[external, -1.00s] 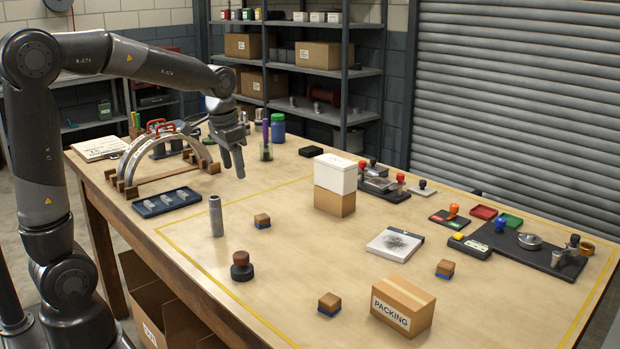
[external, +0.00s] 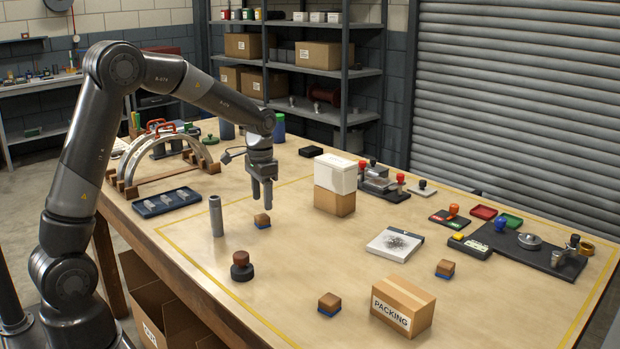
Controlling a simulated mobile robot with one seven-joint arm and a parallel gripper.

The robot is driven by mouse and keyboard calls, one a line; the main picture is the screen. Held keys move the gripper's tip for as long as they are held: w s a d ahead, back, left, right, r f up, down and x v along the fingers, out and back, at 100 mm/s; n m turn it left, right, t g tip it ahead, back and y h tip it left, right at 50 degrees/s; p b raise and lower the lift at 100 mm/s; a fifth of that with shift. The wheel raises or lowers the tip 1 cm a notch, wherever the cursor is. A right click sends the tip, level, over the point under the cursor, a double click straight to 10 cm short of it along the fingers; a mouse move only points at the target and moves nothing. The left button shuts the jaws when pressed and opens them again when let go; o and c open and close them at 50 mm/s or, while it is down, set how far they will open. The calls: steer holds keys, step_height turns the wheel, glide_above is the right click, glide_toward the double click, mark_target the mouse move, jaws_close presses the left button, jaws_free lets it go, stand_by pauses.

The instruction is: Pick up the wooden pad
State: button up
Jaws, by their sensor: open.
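Three small wooden pads with blue undersides lie on the table in the external view: one near the middle (external: 262,219), one near the front (external: 329,301) and one to the right (external: 445,266). I cannot tell which of them the task means. The middle pad looks uncovered.
A grey metal cylinder (external: 216,216) stands left of the middle pad. A dark round piece with a brown knob (external: 241,264) is nearer the front. A white-and-brown box stack (external: 335,190) stands right of my gripper. A PACKING carton (external: 403,307) sits at front right.

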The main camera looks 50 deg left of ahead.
mark_target(261, 216)
steer(key=f, duration=0.3)
steer(key=s+f, duration=0.1)
steer(key=f, duration=0.1)
steer(key=shift+f, duration=0.1)
steer(key=c, duration=1.1)
